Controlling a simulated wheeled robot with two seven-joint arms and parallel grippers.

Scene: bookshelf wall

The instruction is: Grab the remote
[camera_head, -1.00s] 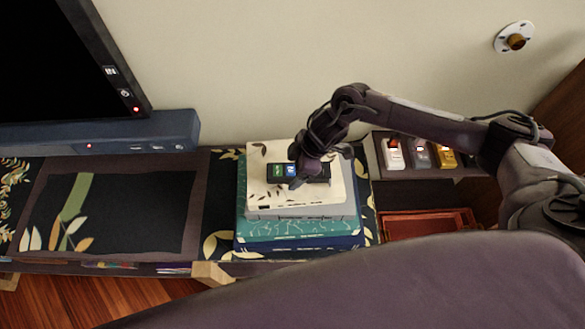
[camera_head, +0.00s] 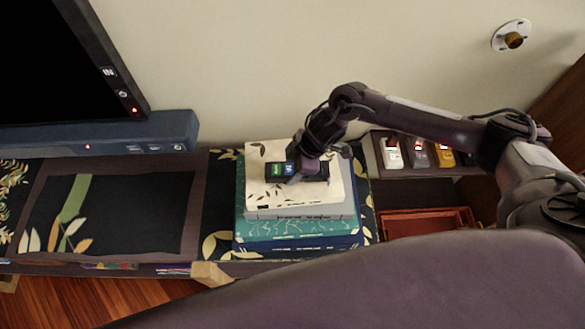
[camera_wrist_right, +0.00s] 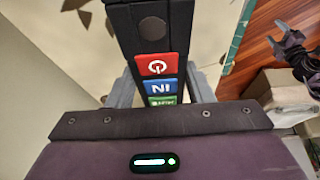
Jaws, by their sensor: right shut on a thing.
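The remote (camera_head: 279,170) is a black bar with coloured buttons, at the top of a book stack in the head view. In the right wrist view the remote (camera_wrist_right: 151,30) runs up from the gripper, showing a red power button, a blue button and a green one. My right gripper (camera_head: 310,168) is shut on it, with grey fingers on either side in the wrist view (camera_wrist_right: 158,97). I cannot tell if the remote touches the top book.
The cream top book (camera_head: 265,197) lies on grey, teal and blue books. A television (camera_head: 60,70) and blue soundbar (camera_head: 100,133) stand left. Small items (camera_head: 420,155) sit in a dark tray at right, above a red box (camera_head: 430,222). The dark mat (camera_head: 130,210) is bare.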

